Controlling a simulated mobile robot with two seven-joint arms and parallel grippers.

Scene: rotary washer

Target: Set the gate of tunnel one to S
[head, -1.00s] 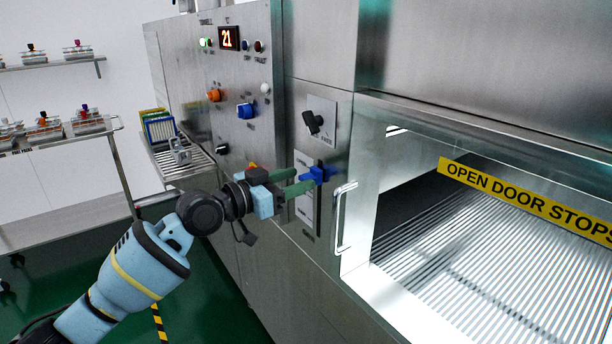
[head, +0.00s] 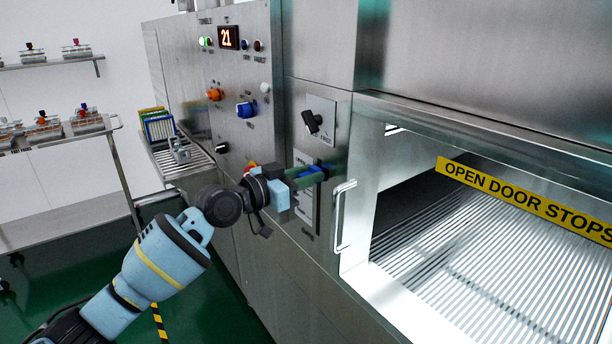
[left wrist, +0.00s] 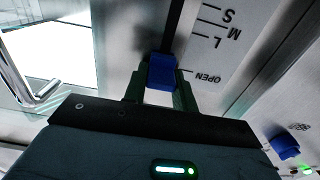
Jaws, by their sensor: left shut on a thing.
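The gate slider is a blue knob (head: 309,170) on a narrow plate with a vertical slot (head: 302,158), on the machine front left of the door handle. In the left wrist view the blue knob (left wrist: 162,72) stands by the OPEN mark (left wrist: 207,77). The L, M and S marks (left wrist: 228,16) lie further along the dark slot, which is free there. My left gripper (head: 312,176) is shut on the knob, with one green finger on each side of it (left wrist: 160,88). My right gripper is out of view.
A dark rotary knob (head: 312,122) sits just above the slider plate. A vertical door handle (head: 343,215) stands out close to its right, beside the open tunnel with its ribbed floor (head: 470,260). Blue (head: 246,110) and orange (head: 213,94) knobs are on the left panel.

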